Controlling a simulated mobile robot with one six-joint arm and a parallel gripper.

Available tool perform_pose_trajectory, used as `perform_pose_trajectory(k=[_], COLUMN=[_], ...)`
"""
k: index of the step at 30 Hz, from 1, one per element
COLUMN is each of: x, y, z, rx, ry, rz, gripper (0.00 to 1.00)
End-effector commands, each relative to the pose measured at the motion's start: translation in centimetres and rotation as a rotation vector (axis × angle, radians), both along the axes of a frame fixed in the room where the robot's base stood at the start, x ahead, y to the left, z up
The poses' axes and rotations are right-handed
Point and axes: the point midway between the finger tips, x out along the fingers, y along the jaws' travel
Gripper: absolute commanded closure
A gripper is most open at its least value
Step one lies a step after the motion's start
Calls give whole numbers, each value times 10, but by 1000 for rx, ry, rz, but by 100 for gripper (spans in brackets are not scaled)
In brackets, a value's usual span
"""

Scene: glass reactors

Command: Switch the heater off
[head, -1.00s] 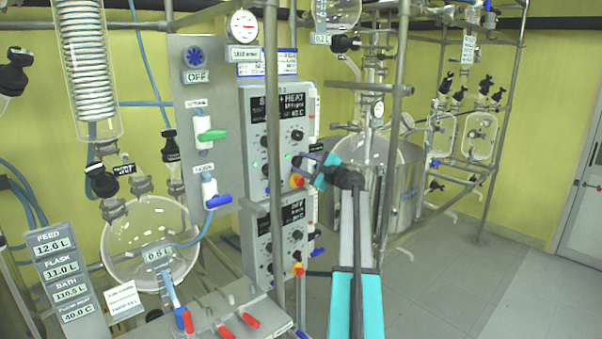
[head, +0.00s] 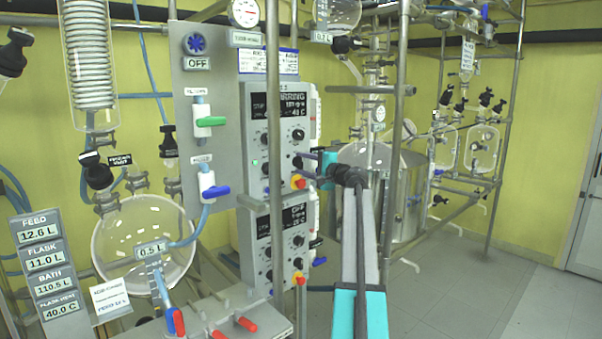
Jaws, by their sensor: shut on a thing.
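The upper control box (head: 277,130) has a dark display (head: 281,105) that reads "STIRRING" in its top line, with smaller values below. One green light (head: 255,162) shows on its left side. My gripper (head: 302,157) is at the right edge of this box's face, shut on a small dark knob (head: 297,162) there. The jaws partly hide the knob, and its exact pointing is too small to tell. A red and yellow button (head: 299,183) sits just below the jaws.
An upright steel pole (head: 274,210) stands in front of both boxes. A steel vessel (head: 402,190) and frame stand right of my arm. Open floor (head: 450,290) lies at the right.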

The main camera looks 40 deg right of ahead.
Motion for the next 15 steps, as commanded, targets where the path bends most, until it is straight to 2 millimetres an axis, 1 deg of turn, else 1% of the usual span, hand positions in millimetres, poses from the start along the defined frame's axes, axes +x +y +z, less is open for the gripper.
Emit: perform_pose_trajectory(k=[6,15], x=[1,1], y=[-2,-2], z=[3,5], rx=[-63,-82], ry=[-2,-1], rz=[-5,-5], gripper=[82,82])
